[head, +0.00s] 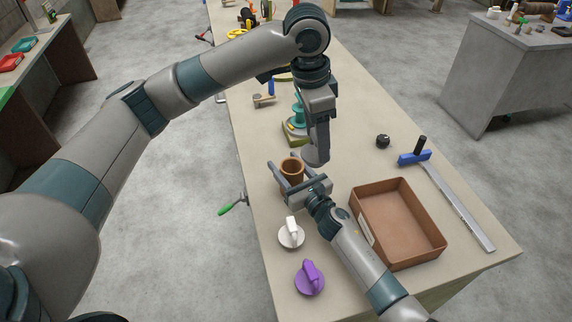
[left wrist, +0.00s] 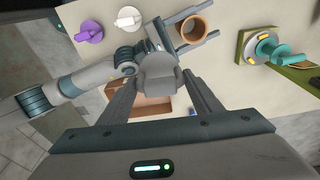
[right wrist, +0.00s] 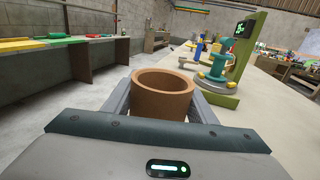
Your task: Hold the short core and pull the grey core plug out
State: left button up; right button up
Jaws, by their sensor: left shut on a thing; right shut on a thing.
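The short core (head: 291,168) is a brown open tube standing upright near the table's left edge. My right gripper (head: 289,175) is shut on it, one finger on each side, and it also shows in the right wrist view (right wrist: 163,98). Its mouth looks open, with no plug visible in it. The grey core plug (head: 315,158) is beside the core, to its right in the head view. My left gripper (head: 318,140) points down and is shut on the plug; the left wrist view shows the plug (left wrist: 160,75) between the fingertips, apart from the core (left wrist: 193,27).
A white plug (head: 291,236) and a purple plug (head: 310,280) lie near the front edge. A brown tray (head: 400,225) is at right, with a blue-headed straightedge (head: 455,205) beyond. A green stand (head: 296,130) is behind. A black knob (head: 383,141) lies at right.

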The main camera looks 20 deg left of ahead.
jog(key=o, duration=1.2)
jog(key=shift+d, duration=0.1)
jog(key=v, duration=1.2)
